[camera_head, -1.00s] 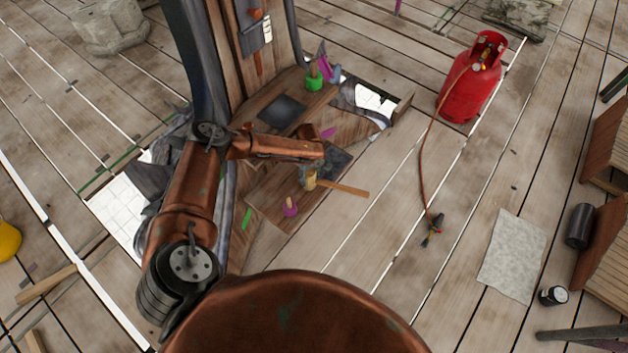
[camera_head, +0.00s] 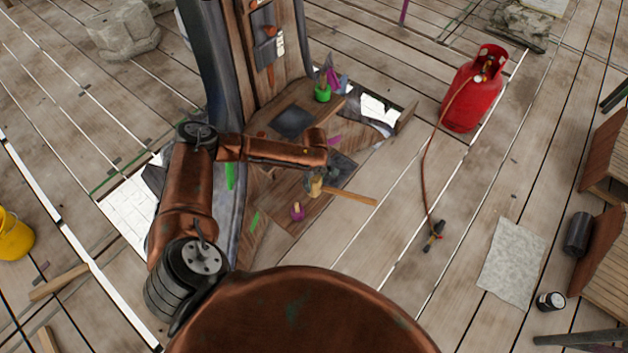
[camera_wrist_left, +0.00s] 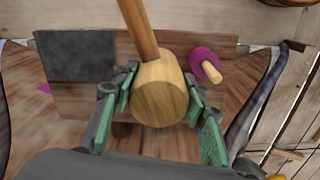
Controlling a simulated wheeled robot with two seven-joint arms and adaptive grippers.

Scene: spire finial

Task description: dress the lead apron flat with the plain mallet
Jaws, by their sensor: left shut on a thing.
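The plain mallet has a pale wooden barrel head (camera_wrist_left: 160,92) and a brown handle (camera_head: 350,196) that points right in the head view. My left gripper (camera_head: 316,178) is shut on the mallet head, with green-padded fingers (camera_wrist_left: 158,103) on either side of it in the left wrist view. A dark grey square sheet (camera_head: 341,168), perhaps the lead apron, lies on the boards beside the mallet. It also shows in the left wrist view (camera_wrist_left: 75,56), left of the mallet head and apart from it. A second dark square (camera_head: 292,122) lies nearer the spire. My right gripper is out of view.
A purple-headed tool (camera_head: 297,212) stands close to the mallet; it also shows in the left wrist view (camera_wrist_left: 205,64). A green pot (camera_head: 323,94) stands by the wooden spire (camera_head: 262,50). A red gas bottle (camera_head: 472,92) and its hose with torch (camera_head: 435,236) are on the right. Planks between are clear.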

